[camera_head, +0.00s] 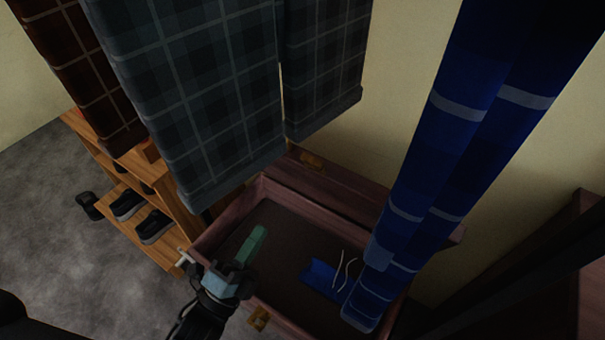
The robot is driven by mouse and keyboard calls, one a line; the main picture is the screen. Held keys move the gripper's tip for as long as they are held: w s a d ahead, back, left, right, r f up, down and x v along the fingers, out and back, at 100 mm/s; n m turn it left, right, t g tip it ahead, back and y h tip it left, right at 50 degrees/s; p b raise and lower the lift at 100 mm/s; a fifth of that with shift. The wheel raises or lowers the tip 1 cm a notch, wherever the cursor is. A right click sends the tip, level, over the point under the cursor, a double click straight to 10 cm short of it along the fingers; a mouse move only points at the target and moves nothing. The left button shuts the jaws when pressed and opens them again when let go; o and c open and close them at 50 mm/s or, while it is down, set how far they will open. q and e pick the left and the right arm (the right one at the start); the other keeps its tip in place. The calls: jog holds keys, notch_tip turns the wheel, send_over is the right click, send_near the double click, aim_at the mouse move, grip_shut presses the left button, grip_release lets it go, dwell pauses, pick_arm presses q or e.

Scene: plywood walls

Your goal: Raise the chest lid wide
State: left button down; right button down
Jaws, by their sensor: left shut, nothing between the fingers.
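The chest (217,232) is a reddish-brown wooden box standing against the wall, and I look down into it. Its lid (345,198) is raised at the back, with a brass latch part (312,160) near its upper edge. Another brass latch part (258,318) is on the front wall of the chest. My left gripper (232,278) is shut and empty, over the chest's front left corner. It appears apart from the lid. My right gripper is not in view.
Inside the chest lie a green item (252,245) and a blue item (322,277) with white cords. A blue scarf (440,170) and plaid garments (215,90) hang above. A wooden shoe rack (177,207) with dark shoes (155,227) stands left.

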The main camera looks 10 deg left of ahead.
pick_arm(q)
jog(key=x, duration=1.4)
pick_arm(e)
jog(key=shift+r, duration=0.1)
